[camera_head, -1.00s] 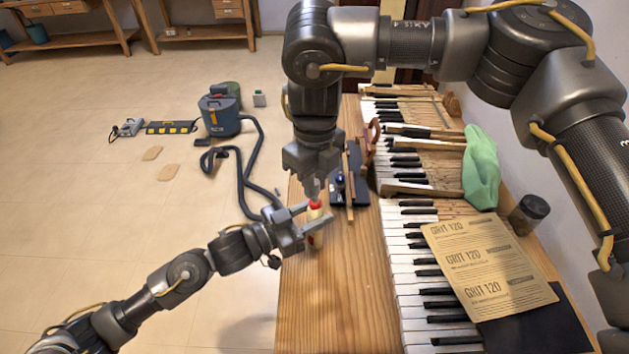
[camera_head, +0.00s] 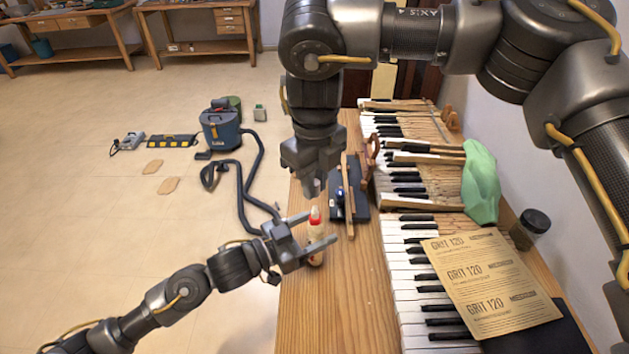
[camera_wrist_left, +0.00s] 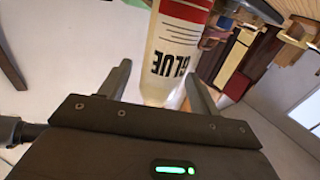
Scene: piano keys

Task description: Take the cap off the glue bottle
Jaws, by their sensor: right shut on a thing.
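The glue bottle (camera_head: 315,230) stands upright near the left edge of the wooden bench, with a pale body, red top and whitish tip. In the left wrist view the bottle (camera_wrist_left: 175,55) shows its GLUE label. My left gripper (camera_head: 316,232) is open, with a finger on either side of the bottle; a gap shows beside it in the left wrist view (camera_wrist_left: 158,88). My right gripper (camera_head: 313,190) is just above the bottle tip, apart from it, pointing down. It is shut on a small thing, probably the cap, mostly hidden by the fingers.
Piano keys (camera_head: 405,265) run along the bench to the right, with grit 120 sandpaper (camera_head: 490,285), a green cloth (camera_head: 481,182) and a dark jar (camera_head: 530,228). A dark tray (camera_head: 349,200) with a wooden stick lies close behind the bottle. The front bench (camera_head: 345,315) is clear.

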